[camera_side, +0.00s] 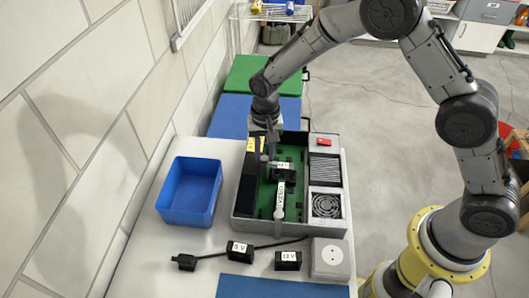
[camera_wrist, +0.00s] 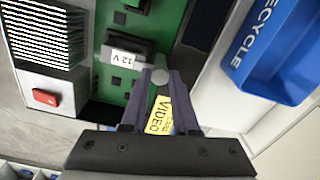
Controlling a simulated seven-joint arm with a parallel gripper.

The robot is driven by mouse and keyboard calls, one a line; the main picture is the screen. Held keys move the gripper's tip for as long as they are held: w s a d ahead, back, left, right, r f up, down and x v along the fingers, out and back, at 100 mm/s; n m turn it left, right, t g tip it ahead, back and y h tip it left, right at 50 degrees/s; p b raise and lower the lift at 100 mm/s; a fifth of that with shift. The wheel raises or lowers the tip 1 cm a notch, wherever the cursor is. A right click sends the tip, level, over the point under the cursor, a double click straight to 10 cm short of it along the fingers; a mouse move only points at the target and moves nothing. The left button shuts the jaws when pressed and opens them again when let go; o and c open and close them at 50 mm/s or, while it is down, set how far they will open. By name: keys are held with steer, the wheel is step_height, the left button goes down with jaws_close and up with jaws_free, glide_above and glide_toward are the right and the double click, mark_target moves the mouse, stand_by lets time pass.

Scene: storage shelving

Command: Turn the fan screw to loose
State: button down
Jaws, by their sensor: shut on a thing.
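The open equipment case (camera_side: 239,222) has a green circuit board (camera_side: 266,196) inside. My gripper (camera_side: 265,154) reaches down into its far left part, beside a black 12 V block (camera_side: 284,176). In the wrist view my gripper's two fingers (camera_wrist: 160,84) close on a grey round head (camera_wrist: 160,76), which looks like the screw. It sits next to the 12 V block (camera_wrist: 121,57); how far it is turned cannot be told. A yellow VIDEO label (camera_wrist: 160,115) shows between the fingers. The fan (camera_side: 326,205) is at the case's near right.
A blue bin (camera_side: 189,192) stands left of the case. Loose black blocks (camera_side: 240,251), (camera_side: 288,261), a cable and a pale socket box (camera_side: 330,259) lie in front. A red button (camera_side: 323,142) and a grille (camera_side: 324,169) are on the case's right. The wall is close on the left.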

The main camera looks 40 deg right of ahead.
mark_target(264, 157)
steer(key=n, duration=0.3)
steer(key=shift+n, duration=0.4)
steer(key=n, duration=0.4)
steer(key=shift+n, duration=0.3)
steer(key=n, duration=0.4)
steer(key=shift+r, duration=0.1)
steer(key=shift+n, duration=2.4)
steer(key=c, duration=0.7)
jaws_free()
step_height(264, 157, up, 14)
steer(key=shift+w+d+f, duration=0.1)
